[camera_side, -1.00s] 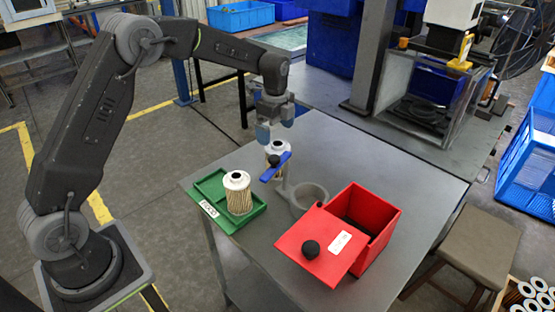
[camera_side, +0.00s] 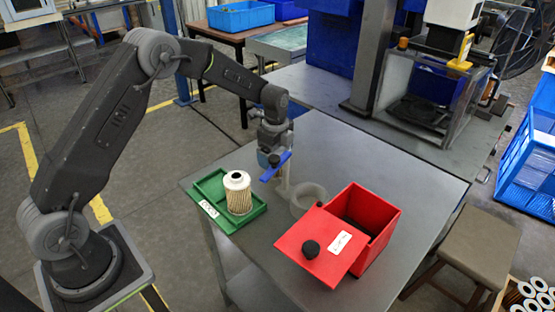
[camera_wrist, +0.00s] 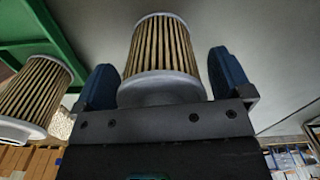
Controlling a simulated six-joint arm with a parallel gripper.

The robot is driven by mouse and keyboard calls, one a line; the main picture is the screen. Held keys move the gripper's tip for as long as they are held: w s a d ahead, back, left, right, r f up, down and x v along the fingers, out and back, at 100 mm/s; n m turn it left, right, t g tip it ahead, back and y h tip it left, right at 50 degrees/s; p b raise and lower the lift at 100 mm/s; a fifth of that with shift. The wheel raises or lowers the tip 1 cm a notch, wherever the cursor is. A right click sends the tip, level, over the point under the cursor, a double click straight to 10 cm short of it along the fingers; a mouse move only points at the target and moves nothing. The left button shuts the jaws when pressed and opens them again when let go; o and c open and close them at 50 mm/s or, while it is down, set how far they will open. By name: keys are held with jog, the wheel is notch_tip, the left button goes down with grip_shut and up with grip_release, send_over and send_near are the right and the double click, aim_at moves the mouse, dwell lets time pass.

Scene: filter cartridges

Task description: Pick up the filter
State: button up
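In the wrist view this filter (camera_wrist: 160,48) lies between my gripper's two blue fingers (camera_wrist: 165,82). The fingers are open, one on each side of its near cap, and I see no firm contact. A second, similar filter (camera_side: 238,198) stands in the green tray (camera_side: 212,182) at the left; it also shows at the left of the wrist view (camera_wrist: 32,95).
A red box (camera_side: 372,222) stands at the right, its red lid (camera_side: 318,245) with a black knob leaning at its front. The table's back right is clear.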

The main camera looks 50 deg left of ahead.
jog(key=c, duration=0.8)
jog(key=shift+r, duration=0.15)
